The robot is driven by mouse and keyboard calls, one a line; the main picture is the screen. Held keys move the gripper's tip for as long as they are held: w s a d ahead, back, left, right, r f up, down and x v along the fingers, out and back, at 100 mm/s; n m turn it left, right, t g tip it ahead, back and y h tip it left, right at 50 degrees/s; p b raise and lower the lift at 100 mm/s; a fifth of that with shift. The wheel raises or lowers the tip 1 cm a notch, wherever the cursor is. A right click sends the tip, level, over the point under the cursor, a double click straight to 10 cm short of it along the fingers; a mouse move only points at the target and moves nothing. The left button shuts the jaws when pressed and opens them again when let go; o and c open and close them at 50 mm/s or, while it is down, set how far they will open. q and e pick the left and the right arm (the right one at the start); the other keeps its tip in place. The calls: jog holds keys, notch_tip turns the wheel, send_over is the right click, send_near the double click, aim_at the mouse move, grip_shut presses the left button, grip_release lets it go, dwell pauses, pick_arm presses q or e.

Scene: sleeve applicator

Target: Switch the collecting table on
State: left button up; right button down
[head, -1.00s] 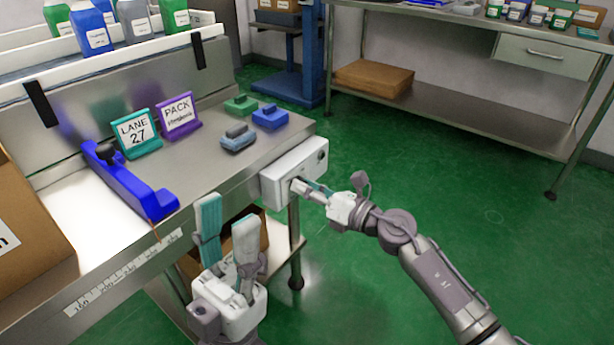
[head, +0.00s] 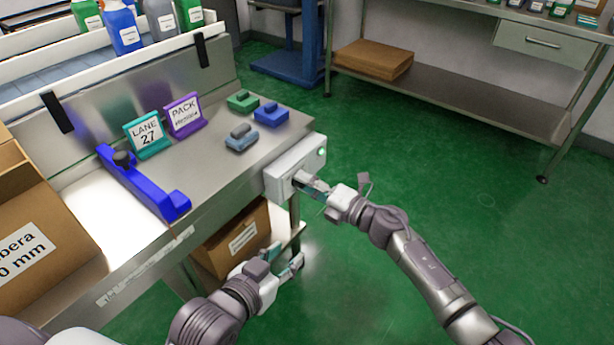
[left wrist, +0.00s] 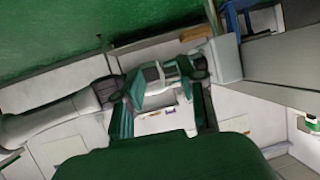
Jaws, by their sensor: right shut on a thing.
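The collecting table (head: 215,160) has a white control box (head: 285,176) on its front right corner. A small round lamp (head: 321,153) at the right of the box face shows green. My right gripper (head: 308,183) is at the box front, shut on the box's switch, which its fingers mostly hide. My left gripper (head: 290,265) is lower, in front of the table's right leg, empty. In the left wrist view its two fingers (left wrist: 163,118) stand apart, with my right arm and the pale box beyond them.
On the table are a blue bar tool (head: 145,185), a teal sign (head: 148,135), a purple sign (head: 184,115) and three small blocks (head: 243,137). A cardboard box (head: 235,240) stands below. Green floor (head: 440,190) is clear at right.

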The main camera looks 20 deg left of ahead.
pick_arm(q)
jog(key=s+a+f+g+y+p, duration=0.1)
jog(key=s+f+g, duration=0.2)
jog(key=s+f, duration=0.1)
jog(key=shift+a+f+g, duration=0.25)
jog(key=shift+a+g, duration=0.15)
pick_arm(e)
jog(key=shift+m, duration=1)
pick_arm(q)
jog(key=shift+s, duration=0.1)
pick_arm(e)
jog(key=shift+f, duration=0.1)
jog(key=c, duration=0.8)
grip_release()
jog(key=v, duration=1.2)
